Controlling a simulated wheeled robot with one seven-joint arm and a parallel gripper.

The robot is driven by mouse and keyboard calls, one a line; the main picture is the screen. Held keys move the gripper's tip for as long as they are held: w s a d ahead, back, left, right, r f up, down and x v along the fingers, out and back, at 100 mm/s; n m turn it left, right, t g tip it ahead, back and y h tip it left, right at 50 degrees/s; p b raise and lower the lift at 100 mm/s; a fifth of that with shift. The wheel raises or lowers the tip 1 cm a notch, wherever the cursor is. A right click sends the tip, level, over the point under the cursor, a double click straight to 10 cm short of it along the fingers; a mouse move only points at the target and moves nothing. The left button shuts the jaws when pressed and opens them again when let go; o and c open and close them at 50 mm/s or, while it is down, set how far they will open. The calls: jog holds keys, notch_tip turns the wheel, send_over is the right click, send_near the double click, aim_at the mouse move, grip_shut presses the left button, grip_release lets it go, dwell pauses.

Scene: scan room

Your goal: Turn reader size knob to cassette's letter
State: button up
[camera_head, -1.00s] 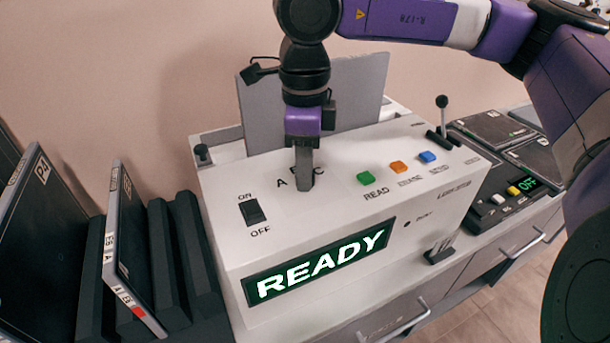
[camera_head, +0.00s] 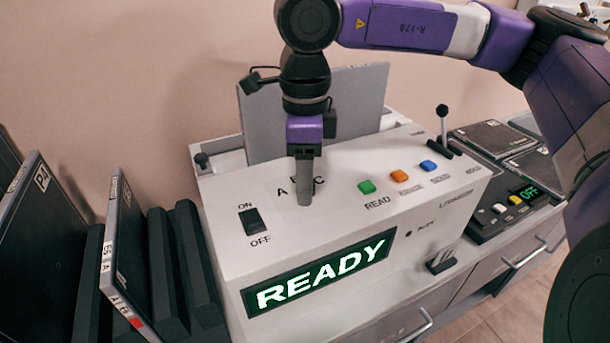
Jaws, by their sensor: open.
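The reader is a white box (camera_head: 225,235) with a lit green READY display (camera_head: 318,272). The size letters A, B and C (camera_head: 282,190) are printed on its sloped top. My gripper (camera_head: 305,198) points down at this dial, in front of the letters. Its fingers show edge-on, open, and hide the size knob, so I cannot see the knob's setting or whether the fingers touch it. A dark cassette (camera_head: 128,240) stands in the rack at left.
An ON/OFF switch (camera_head: 254,221) is left of the dial. Green (camera_head: 367,186), orange (camera_head: 399,176) and blue (camera_head: 428,166) buttons are to its right. A black lever (camera_head: 443,125) rises at the far right.

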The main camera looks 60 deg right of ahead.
jog(key=shift+r, duration=0.1)
jog(key=shift+r+p, duration=0.3)
jog(key=shift+r, duration=3.5)
